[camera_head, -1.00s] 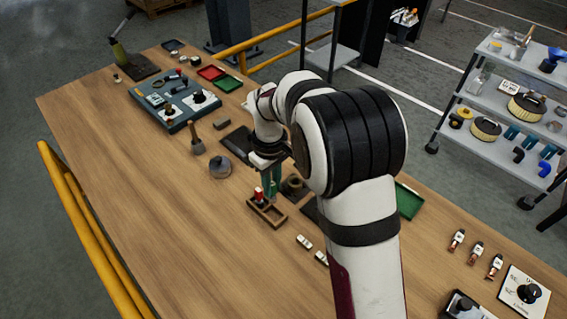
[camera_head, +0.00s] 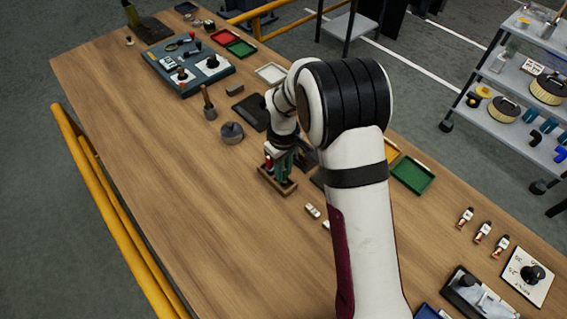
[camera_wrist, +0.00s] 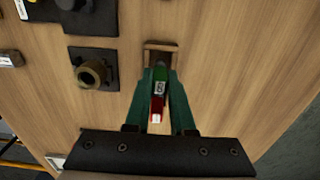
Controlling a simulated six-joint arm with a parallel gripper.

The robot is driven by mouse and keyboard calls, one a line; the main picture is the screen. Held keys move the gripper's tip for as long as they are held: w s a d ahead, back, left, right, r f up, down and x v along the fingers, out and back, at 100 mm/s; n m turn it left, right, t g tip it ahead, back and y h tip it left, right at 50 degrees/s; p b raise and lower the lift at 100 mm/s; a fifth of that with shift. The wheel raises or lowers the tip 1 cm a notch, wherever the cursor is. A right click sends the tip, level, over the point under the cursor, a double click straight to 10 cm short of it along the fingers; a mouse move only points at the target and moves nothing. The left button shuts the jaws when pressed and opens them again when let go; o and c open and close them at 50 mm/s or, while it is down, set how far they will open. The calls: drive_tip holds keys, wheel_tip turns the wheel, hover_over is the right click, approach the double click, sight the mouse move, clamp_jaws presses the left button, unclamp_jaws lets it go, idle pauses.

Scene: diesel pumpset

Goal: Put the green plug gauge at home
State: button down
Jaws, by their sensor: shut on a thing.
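The green plug gauge (camera_wrist: 160,86) is between my green fingers in the wrist view. Its green end points away from the wrist camera, and its red end with a pale tip is nearer to it. My gripper (camera_wrist: 160,76) is shut on it. In the head view my gripper (camera_head: 281,168) is low at the small wooden rack (camera_head: 284,191), and the red part of the gauge (camera_head: 268,161) shows at its left. The rack (camera_wrist: 161,45) also shows just beyond my fingertips in the wrist view. Whether the gauge's lower end is inside the rack is hidden.
A black plate with a brass ring (camera_wrist: 92,73) lies left of the rack in the wrist view. A grey knobbed weight (camera_head: 231,132) and a wooden-handled tool (camera_head: 208,103) stand left. A green tray (camera_head: 412,176) is right. The table's left front is clear.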

drive_tip(key=shift+f, duration=0.35)
idle(0.7)
drive_tip(key=c, duration=0.7)
unclamp_jaws()
drive_tip(key=shift+r, duration=3.5)
drive_tip(key=s+d+r+m, duration=0.5)
drive_tip(key=s+r, duration=0.3)
drive_tip(key=s, duration=0.1)
drive_tip(key=s+d+m, duration=0.1)
drive_tip(key=s+m, duration=0.2)
drive_tip(key=s, duration=0.3)
drive_tip(key=s+d+r+m+y, duration=0.1)
drive_tip(key=s+m, duration=0.2)
drive_tip(key=s, duration=0.4)
drive_tip(key=s+d+r+m, duration=0.1)
drive_tip(key=s+m, duration=0.2)
drive_tip(key=s, duration=0.3)
drive_tip(key=shift+s+d+r+m+y, duration=0.2)
drive_tip(key=shift+d+m+y, duration=0.1)
drive_tip(key=shift+d+y, duration=0.1)
